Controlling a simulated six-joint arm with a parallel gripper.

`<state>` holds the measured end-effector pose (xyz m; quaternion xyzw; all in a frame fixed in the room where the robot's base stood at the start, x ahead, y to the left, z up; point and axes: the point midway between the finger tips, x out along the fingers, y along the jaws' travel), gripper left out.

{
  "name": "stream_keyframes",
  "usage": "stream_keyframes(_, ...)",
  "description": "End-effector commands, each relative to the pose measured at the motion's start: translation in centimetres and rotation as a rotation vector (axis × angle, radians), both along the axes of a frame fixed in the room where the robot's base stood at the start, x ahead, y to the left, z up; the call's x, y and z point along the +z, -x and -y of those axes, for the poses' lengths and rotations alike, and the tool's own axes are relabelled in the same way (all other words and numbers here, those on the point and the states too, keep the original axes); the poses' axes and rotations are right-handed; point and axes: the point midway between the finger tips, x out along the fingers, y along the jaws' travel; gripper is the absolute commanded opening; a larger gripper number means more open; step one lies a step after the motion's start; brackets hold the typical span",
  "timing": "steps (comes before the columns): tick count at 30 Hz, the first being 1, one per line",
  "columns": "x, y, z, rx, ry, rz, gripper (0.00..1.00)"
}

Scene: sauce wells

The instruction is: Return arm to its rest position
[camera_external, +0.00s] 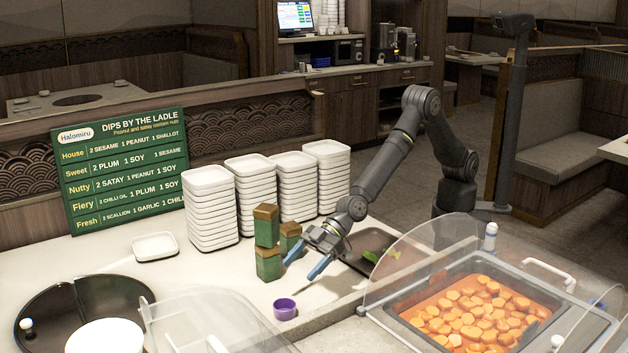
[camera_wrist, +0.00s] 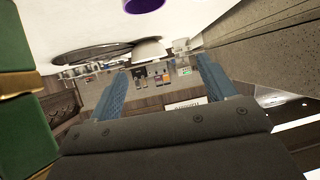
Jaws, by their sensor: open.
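My gripper (camera_external: 306,268) has blue fingers and hangs over the counter, open and empty. In the wrist view its two blue fingers (camera_wrist: 166,92) stand wide apart with nothing between them. In the external view it is just right of the stacked green boxes (camera_external: 267,228) and above and behind a small purple cup (camera_external: 285,308). The purple cup also shows at the top edge of the wrist view (camera_wrist: 145,5). The green boxes fill the left edge of the wrist view (camera_wrist: 22,105).
Stacks of white dishes (camera_external: 209,208) stand behind the boxes, with a green menu board (camera_external: 122,170) at the left. A clear guard (camera_external: 395,275) covers a tray of orange slices (camera_external: 480,310) at the right. A dark tray with green leaves (camera_external: 372,256) lies behind my gripper.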

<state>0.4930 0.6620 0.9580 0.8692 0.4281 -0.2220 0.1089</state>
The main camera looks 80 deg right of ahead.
Motion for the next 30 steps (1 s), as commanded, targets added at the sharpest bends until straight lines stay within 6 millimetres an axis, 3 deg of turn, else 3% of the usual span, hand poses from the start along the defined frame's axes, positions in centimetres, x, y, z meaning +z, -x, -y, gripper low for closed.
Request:
stream_keyframes(12,0.5,-0.1,1.6,0.004,0.0,0.0,0.76)
stream_keyframes(30,0.6,-0.1,1.7,0.005,0.0,-0.001,0.76)
